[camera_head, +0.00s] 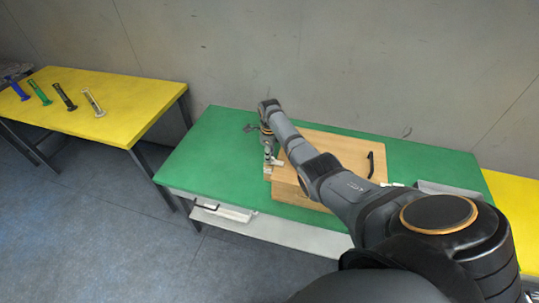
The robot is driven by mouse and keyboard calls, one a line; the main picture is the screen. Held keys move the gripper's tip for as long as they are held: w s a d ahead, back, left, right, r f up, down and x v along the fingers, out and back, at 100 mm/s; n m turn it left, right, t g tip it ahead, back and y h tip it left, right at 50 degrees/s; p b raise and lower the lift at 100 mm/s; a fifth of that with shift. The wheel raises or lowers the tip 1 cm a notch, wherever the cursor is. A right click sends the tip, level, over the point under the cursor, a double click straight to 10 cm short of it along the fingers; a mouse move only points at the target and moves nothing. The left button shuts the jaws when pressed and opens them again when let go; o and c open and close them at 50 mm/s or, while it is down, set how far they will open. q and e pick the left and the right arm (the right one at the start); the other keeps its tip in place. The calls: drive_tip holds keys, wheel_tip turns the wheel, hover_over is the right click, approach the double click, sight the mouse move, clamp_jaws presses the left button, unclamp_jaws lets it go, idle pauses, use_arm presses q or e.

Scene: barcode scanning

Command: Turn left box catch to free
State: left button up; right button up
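A wooden box (345,147) lies on the green table (215,150), with a black handle (370,165) on its right part. My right arm reaches across the box from the lower right. My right gripper (269,160) points down at the box's left end, close beside or touching a small pale metal part (277,162) that looks like the left catch. The fingers are too small and overlapped to tell whether they are open or shut, or how the catch is turned. My arm hides the middle of the box. My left gripper is not in view.
Another yellow surface (511,200) stands at the right edge. A grey tray (450,188) lies on the green table's right end. The green table's left part is clear.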

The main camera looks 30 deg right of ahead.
clamp_jaws()
drive_tip(key=shift+r, duration=0.1)
drive_tip(key=n+p, duration=0.1)
drive_tip(key=n, duration=0.2)
drive_tip(key=n+p, duration=0.1)
drive_tip(key=n, duration=0.3)
drive_tip(key=shift+n, duration=0.3)
drive_tip(key=n+p, duration=0.1)
drive_tip(key=n, duration=0.4)
drive_tip(key=shift+w, duration=0.1)
drive_tip(key=n, duration=0.5)
idle(0.3)
